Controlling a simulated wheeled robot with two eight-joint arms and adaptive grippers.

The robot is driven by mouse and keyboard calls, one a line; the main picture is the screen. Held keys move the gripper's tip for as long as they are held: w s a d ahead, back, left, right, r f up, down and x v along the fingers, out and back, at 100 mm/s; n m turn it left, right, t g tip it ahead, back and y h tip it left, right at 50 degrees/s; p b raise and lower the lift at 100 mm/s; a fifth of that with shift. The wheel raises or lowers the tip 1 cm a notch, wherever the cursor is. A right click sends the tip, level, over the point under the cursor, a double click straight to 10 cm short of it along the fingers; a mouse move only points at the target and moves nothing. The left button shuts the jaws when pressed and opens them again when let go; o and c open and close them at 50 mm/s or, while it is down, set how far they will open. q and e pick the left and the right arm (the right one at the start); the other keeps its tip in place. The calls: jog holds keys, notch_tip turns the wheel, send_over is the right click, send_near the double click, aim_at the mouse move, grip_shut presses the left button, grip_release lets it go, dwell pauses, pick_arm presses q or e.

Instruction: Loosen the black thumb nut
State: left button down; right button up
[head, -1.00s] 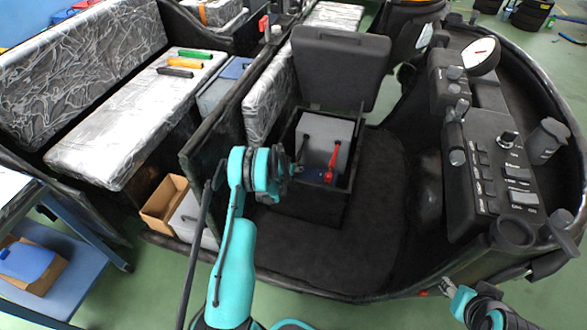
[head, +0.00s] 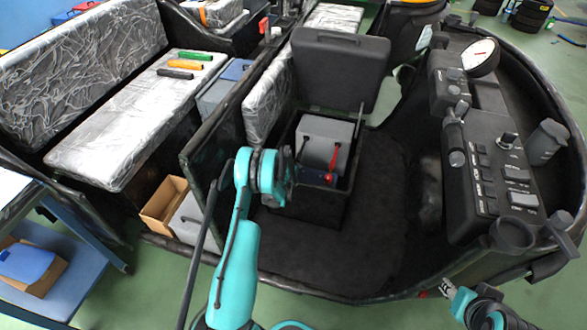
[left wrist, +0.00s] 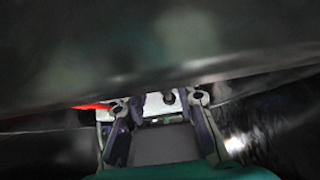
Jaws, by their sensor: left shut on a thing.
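The grey battery (head: 325,136) sits in an open dark box (head: 318,210) under the raised seat. A black cable (head: 303,147) runs to its left terminal and a red cable ends at a red clamp (head: 331,177) on its right. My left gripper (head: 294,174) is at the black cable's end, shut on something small. The black thumb nut is hidden there in the head view. In the left wrist view the fingers (left wrist: 160,103) stand either side of a small dark post, and a dark surface fills the upper part. My right gripper (head: 448,289) is low at the right, its jaws too small to read.
The raised seat cushion (head: 338,68) stands behind the box. A dark partition (head: 215,155) rises left of my left gripper. The control console (head: 495,150) is at the right. The dark floor (head: 370,235) between box and console is clear.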

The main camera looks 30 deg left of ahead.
pick_arm(q)
jog(key=n+g+y, duration=0.1)
jog(key=n, duration=0.1)
jog(key=n+y, duration=0.2)
jog(key=n, duration=0.1)
jog(key=shift+g+y, duration=0.3)
jog(key=shift+g, duration=0.1)
jog(key=shift+n+g+y, duration=0.8)
jog(key=shift+n+g, duration=0.1)
jog(key=shift+n, duration=0.8)
jog(key=shift+s, duration=0.1)
jog(key=c, duration=1.2)
grip_release()
jog(key=shift+a, duration=0.1)
